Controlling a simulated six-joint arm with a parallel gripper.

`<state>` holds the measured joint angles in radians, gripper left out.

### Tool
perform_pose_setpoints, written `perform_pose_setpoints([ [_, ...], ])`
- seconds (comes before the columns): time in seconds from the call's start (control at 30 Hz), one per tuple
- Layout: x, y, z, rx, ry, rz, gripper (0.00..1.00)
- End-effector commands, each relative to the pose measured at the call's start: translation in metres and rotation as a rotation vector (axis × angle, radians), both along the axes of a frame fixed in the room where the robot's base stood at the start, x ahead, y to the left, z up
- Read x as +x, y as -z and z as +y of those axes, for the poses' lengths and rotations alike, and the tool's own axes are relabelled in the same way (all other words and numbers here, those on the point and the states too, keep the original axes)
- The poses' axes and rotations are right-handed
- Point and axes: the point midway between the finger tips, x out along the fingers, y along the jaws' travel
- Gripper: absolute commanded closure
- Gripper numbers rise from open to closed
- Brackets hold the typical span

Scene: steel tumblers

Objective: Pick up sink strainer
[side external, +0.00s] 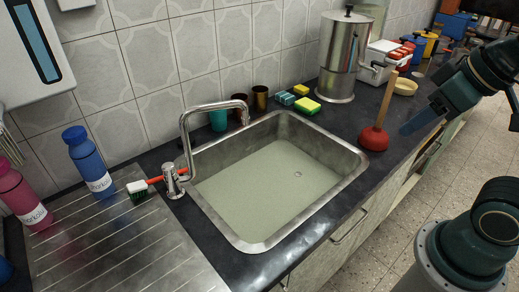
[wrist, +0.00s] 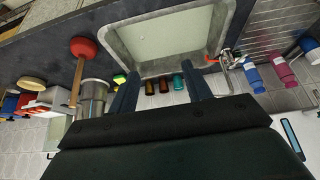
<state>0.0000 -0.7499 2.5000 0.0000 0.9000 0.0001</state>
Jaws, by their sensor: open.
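A small round grey piece (side external: 298,174), which looks like the sink strainer, shows in the sink basin, right of its middle, in the side view. The steel sink (side external: 245,246) holds a pale greenish, cloudy surface that looks like water; the sink also shows at the top of the wrist view (wrist: 107,40). My gripper (side external: 408,127) is to the right of the sink, above the counter's front side, apart from the strainer. In the wrist view my gripper (wrist: 162,75) is open and empty.
A red plunger (side external: 374,138) stands between my gripper and the sink. A curved tap (side external: 215,106) overhangs the sink's left side. Sponges (side external: 307,106), tumblers (side external: 260,98) and a steel urn (side external: 338,60) line the back. Bottles (side external: 88,160) stand left. Space above the basin's right part is free.

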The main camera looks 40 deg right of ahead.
Motion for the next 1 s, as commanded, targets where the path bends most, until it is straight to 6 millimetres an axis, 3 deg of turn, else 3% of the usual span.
perform_pose_setpoints([
  [0.17,0.004,-0.001,-0.001,0.007,0.015,0.005,0.51],
  [0.37,0.023,-0.005,-0.003,0.034,0.079,0.031,0.51],
  [0.67,0.076,-0.008,-0.011,0.105,0.257,0.090,0.51],
  [1.0,0.143,0.008,-0.024,0.181,0.475,0.157,0.51],
])
